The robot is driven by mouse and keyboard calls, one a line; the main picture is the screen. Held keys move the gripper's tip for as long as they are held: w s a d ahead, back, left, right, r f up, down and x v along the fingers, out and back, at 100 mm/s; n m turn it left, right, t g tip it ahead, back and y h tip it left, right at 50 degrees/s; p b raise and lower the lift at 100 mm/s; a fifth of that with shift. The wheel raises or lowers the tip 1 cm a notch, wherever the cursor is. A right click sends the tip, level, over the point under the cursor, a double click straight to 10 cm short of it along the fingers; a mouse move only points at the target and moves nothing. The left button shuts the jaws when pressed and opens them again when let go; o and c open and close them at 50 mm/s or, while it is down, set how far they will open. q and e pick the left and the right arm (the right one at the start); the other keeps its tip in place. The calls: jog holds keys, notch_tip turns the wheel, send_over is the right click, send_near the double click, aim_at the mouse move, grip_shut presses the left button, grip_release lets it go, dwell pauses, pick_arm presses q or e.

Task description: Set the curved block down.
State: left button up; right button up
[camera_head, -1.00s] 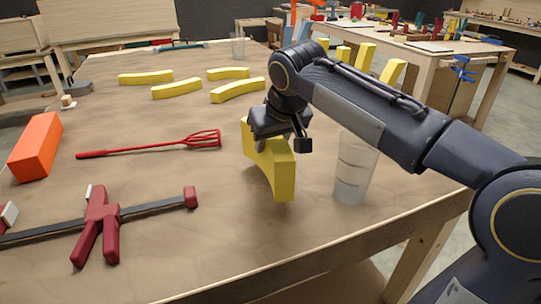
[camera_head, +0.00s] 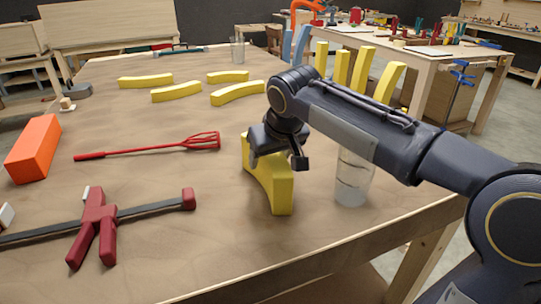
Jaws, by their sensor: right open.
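The curved block (camera_head: 276,187), yellow and thick, stands on edge on the wooden table near its front right part. It appears to rest on the tabletop. My right gripper (camera_head: 277,157) is at the block's top, pointing down, with its fingers open around the upper part. The arm and gripper hide some of the block's top and far side, and I cannot tell whether a finger still touches it. My left gripper is not in view.
A clear cup (camera_head: 352,178) stands close to the right of the block. A red clamp (camera_head: 98,222), a red utensil (camera_head: 150,147) and an orange block (camera_head: 33,148) lie to the left. Several yellow curved pieces (camera_head: 237,93) lie further back. Bare tabletop is left of the block.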

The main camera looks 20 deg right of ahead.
jog(key=shift+r, duration=0.25)
jog(key=p+v, duration=0.3)
jog(key=v, duration=0.8)
jog(key=shift+s+r, duration=0.25)
jog(key=shift+r, duration=0.1)
